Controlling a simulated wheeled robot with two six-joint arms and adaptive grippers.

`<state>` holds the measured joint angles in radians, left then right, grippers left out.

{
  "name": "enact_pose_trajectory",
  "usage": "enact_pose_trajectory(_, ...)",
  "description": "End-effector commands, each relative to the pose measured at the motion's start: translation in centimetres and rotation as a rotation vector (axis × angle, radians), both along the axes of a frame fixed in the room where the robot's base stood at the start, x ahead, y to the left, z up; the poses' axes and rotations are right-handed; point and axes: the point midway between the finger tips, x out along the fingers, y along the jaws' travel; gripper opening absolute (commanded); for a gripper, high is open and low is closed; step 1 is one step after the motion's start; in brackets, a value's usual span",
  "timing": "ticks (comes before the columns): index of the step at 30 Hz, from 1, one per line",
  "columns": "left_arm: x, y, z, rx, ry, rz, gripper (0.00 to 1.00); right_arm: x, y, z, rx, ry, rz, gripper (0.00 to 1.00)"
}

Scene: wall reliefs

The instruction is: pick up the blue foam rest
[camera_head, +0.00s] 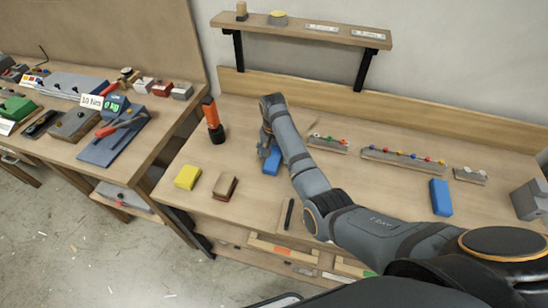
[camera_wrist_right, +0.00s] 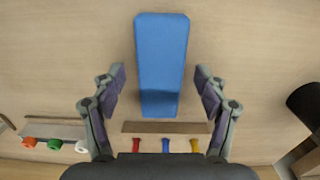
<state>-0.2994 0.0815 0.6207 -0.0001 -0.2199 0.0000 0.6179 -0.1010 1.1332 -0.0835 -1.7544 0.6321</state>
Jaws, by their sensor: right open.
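A blue block (camera_head: 272,160), which looks like the foam rest, lies flat on the wooden workbench (camera_head: 330,190), partly hidden by my right arm. My right gripper (camera_head: 267,141) is over it, its fingertips hard to make out in the head view. In the right wrist view, the long blue block (camera_wrist_right: 160,60) runs between the two spread fingers of the gripper (camera_wrist_right: 160,82), with a gap on each side. The fingers do not touch it. A second blue block (camera_head: 441,197) lies farther right on the bench. My left gripper is not in view.
An orange and black tool (camera_head: 212,120) stands left of the gripper. A yellow block (camera_head: 188,177), a brown block (camera_head: 225,186) and a black pen-like item (camera_head: 289,213) lie in front. A grey rack with coloured knobs (camera_head: 403,158) is right. A shelf (camera_head: 300,29) hangs above.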

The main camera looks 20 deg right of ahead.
Motion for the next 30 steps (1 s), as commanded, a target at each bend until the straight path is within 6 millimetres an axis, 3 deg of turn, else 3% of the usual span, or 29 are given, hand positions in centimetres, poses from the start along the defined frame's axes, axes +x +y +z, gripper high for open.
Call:
enact_pose_trajectory(6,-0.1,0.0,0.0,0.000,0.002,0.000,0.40,0.0,0.0,-0.2,0.000,-0.001,0.000,0.74)
enact_pose_trajectory(17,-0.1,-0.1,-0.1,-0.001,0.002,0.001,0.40,0.0,0.0,-0.1,0.000,-0.001,0.000,0.25)
enact_pose_trajectory(25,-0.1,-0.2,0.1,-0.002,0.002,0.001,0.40,0.1,0.0,0.0,0.000,-0.002,0.000,0.25)
enact_pose_trajectory(30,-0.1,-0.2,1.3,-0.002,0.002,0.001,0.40,0.1,-0.1,1.2,0.000,-0.002,0.001,0.25)
